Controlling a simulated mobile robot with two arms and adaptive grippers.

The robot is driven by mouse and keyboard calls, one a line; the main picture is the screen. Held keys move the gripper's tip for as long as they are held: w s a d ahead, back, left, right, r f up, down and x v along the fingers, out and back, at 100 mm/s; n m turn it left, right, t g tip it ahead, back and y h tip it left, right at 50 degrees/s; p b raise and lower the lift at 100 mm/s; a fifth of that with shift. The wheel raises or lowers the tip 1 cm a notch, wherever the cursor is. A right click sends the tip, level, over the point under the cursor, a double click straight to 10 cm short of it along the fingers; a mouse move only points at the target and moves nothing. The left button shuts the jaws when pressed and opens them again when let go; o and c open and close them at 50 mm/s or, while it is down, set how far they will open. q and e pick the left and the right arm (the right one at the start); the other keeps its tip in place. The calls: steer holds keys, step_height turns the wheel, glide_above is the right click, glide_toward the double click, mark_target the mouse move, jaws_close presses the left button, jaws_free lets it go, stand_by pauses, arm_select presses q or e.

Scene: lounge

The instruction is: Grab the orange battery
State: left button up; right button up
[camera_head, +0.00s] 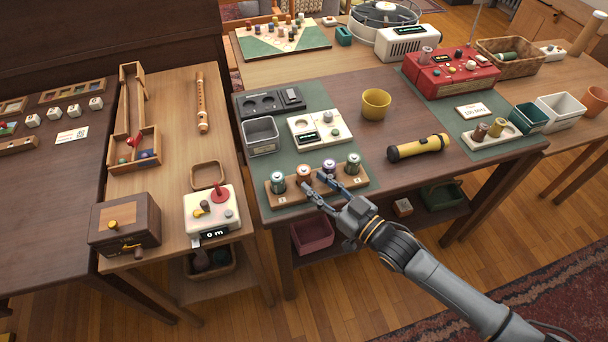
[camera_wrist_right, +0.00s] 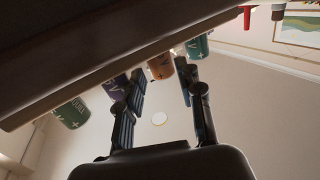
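The orange battery (camera_head: 303,174) stands upright in a wooden rack (camera_head: 289,198) at the front of the dark table. A teal battery (camera_head: 277,183) is to its left; a purple battery (camera_head: 328,168) and another teal battery (camera_head: 353,163) are to its right. My right gripper (camera_head: 316,186) is open at the rack's front, its fingers pointing at the orange and purple batteries. In the right wrist view the orange battery (camera_wrist_right: 160,67) shows between the spread fingers, with the purple battery (camera_wrist_right: 116,88) by the left finger. Contact cannot be told. My left gripper is not in view.
A grey bin (camera_head: 262,136) and a white charger-like box (camera_head: 319,131) stand behind the rack. A yellow flashlight (camera_head: 418,147) and a yellow cup (camera_head: 376,104) are to the right. The bare tabletop between rack and flashlight is clear.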

mark_target(304, 177)
steer(key=x, duration=0.2)
steer(key=shift+w+a, duration=0.2)
steer(key=shift+a, duration=0.05)
jaws_close()
steer(key=shift+r, duration=0.1)
